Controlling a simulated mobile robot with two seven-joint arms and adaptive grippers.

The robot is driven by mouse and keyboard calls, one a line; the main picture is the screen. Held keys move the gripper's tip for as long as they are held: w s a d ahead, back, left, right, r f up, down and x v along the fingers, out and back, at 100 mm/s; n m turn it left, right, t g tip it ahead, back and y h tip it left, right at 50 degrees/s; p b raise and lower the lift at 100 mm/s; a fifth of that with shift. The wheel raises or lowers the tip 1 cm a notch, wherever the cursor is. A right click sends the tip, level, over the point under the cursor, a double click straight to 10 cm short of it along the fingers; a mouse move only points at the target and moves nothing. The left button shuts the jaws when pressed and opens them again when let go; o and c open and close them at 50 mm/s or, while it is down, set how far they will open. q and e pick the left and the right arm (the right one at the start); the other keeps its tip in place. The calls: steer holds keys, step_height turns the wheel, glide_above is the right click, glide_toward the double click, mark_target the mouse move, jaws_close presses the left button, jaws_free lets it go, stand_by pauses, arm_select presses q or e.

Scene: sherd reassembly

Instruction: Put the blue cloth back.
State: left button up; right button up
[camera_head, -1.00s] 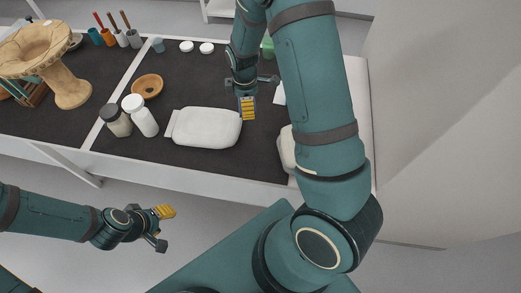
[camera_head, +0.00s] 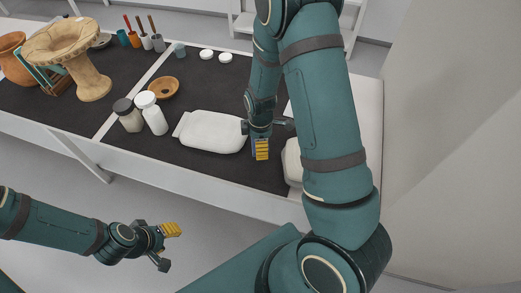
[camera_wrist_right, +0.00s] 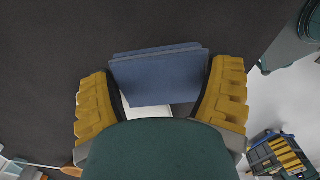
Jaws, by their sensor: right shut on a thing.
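The blue cloth (camera_wrist_right: 158,78) shows in the right wrist view as a folded, flat dark-blue piece between the yellow fingers. My right gripper (camera_wrist_right: 161,92) is shut on it, with one finger at each side. In the head view my right gripper (camera_head: 262,150) is over the dark mat near the table's front, just right of a white cushion. The cloth cannot be made out there. My left gripper (camera_head: 171,230) is off the table in front, over the floor; whether its fingers are open is unclear.
The white cushion (camera_head: 213,132) lies left of my right gripper; another pale cushion (camera_head: 293,163) is partly hidden by my right arm. Two jars (camera_head: 152,114), a wooden bowl (camera_head: 163,88) and a tan footed vessel (camera_head: 88,72) stand further left. White lids (camera_head: 225,58) lie behind.

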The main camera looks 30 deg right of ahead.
step_height(320, 180, down, 4)
steer(key=shift+r+b, duration=0.15)
steer(key=shift+b, duration=0.3)
steer(key=shift+r, duration=0.1)
steer(key=shift+f, duration=0.2)
steer(key=o, duration=0.9)
steer(key=shift+r, duration=0.15)
